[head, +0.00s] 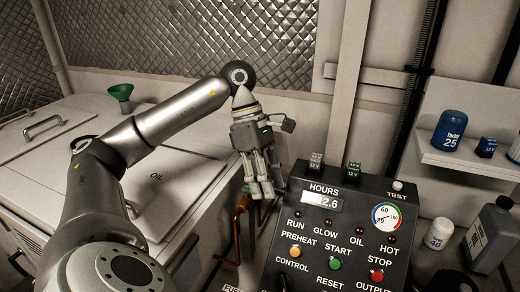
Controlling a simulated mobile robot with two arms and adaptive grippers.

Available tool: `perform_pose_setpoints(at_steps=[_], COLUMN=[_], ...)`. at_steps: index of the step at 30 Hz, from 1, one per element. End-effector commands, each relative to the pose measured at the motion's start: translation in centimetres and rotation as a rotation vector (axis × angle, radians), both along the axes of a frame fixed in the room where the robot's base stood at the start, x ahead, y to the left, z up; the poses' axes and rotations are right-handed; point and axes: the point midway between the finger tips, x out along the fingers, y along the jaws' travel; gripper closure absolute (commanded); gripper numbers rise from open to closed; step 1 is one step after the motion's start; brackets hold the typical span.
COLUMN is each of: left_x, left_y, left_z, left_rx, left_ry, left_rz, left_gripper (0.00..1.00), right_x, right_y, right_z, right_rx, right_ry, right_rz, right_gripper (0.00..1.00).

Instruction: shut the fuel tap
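My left gripper (263,188) hangs fingers-down left of the control panel, just above and to the right of an orange-brown pipe (238,235). A small orange fitting at the pipe's top (242,204) may be the fuel tap; its handle and its setting cannot be made out. I cannot tell whether the fingers touch anything or how far apart they are. A partly cut-off label that seems to read FUEL (233,289) is at the bottom edge. My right gripper is not in view.
The black control panel (310,225) with buttons and a gauge stands close right of the gripper. A white cabinet top with an OIL lid (165,185) and a green funnel (121,93) lies left. A shelf (475,165) with containers is at the right.

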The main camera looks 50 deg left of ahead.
Motion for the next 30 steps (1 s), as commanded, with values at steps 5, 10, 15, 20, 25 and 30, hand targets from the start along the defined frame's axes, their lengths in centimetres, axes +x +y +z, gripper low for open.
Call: perform_pose_setpoints(at_steps=[5, 10, 15, 20, 25, 30], left_x=[0.2, 0.1, 0.2, 0.1, 0.2, 0.2], left_y=[1.4, 2.6, 2.9, 3.4, 3.6, 3.9], left_z=[3.4, 5.7, 6.6, 7.4, 8.1, 8.7], left_rx=[-0.004, 0.0, 0.002, 0.002, 0.001, 0.002], left_ry=[-0.008, -0.003, -0.005, -0.004, -0.004, -0.003], left_rz=[0.001, -0.001, -0.002, 0.0, -0.002, -0.004], left_gripper=[0.65, 0.65, 0.65, 0.65, 0.65, 0.65], right_x=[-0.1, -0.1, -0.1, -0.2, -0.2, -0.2], right_y=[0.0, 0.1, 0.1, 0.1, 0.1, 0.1], right_z=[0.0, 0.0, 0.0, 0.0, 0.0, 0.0], right_rx=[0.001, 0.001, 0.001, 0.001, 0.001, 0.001], right_ry=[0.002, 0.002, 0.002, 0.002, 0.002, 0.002], right_rz=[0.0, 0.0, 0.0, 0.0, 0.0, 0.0], right_gripper=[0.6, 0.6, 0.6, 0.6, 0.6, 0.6])
